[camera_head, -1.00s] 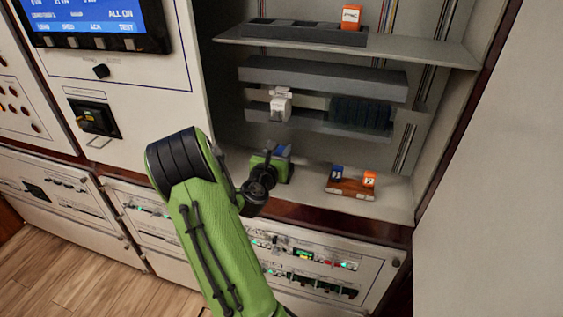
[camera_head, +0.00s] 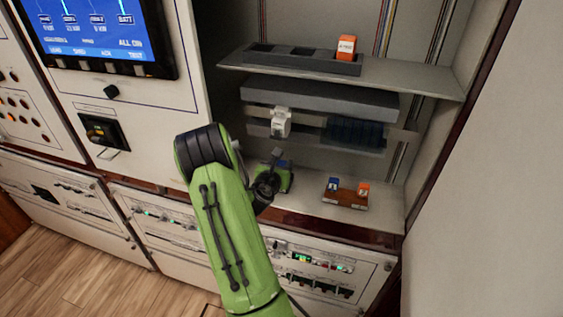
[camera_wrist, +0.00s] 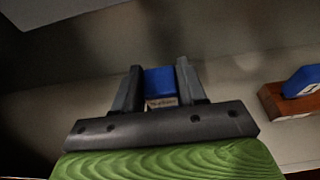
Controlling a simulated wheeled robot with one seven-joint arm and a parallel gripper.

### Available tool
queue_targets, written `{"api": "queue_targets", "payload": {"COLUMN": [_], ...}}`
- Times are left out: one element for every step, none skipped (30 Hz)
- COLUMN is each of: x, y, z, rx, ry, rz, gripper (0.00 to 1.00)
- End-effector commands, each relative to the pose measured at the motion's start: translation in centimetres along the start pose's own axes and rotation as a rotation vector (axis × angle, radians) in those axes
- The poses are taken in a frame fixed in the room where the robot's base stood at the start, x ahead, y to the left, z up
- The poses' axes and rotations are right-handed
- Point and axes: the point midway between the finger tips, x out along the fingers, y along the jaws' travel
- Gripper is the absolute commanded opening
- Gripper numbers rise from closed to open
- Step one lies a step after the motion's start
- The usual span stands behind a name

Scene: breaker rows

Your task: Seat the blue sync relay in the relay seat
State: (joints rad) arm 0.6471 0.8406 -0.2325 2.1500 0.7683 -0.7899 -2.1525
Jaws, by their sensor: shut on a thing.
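My gripper (camera_wrist: 158,76) is shut on a blue block with a pale labelled lower part, which I take to be the blue sync relay (camera_wrist: 160,82). It shows between the two dark fingers in the wrist view. In the head view my gripper (camera_head: 276,162) is low in the open cabinet, left of a small wooden holder (camera_head: 346,200); my own arm hides much of it. The holder carries a blue piece (camera_head: 334,184) and an orange piece (camera_head: 363,189). I cannot tell which part is the relay seat.
Above are grey rails with a white breaker (camera_head: 281,122) and a row of dark blue breakers (camera_head: 355,133). A shelf (camera_head: 430,84) higher up bears a dark tray (camera_head: 268,57) and an orange block (camera_head: 346,47). The cabinet floor right of the holder is clear.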

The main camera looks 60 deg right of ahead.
Motion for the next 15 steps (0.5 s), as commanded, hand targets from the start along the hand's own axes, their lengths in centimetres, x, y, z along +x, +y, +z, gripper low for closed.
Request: {"api": "queue_targets", "payload": {"x": [-0.1,0.0,0.1,0.1,0.1,0.2,0.3,0.3,0.3,0.3,0.4,0.8,1.0,1.1,1.2], "y": [0.0,-0.1,-0.1,-0.1,-0.1,-0.1,-0.1,-0.1,-0.1,-0.1,-0.1,0.0,0.0,0.0,0.0], "z": [0.6,0.7,0.7,0.7,0.8,0.8,0.8,0.8,0.9,0.9,0.7,-0.6,-1.1,-1.5,-2.0], "rx": [0.002,0.001,0.0,0.001,0.001,0.0,0.001,0.002,0.001,0.001,0.002,0.002,0.002,0.001,0.001], "ry": [0.013,0.021,0.031,0.039,0.048,0.058,0.065,0.074,0.084,0.091,0.098,0.095,0.094,0.095,0.095], "rz": [-0.001,-0.002,-0.003,-0.003,-0.003,-0.003,-0.003,-0.002,-0.002,-0.001,-0.001,0.0,-0.001,-0.001,-0.001], "gripper": [0.09,0.09,0.09,0.09,0.09,0.09,0.09,0.09,0.09,0.09,0.09,0.09,0.09,0.09,0.09]}}
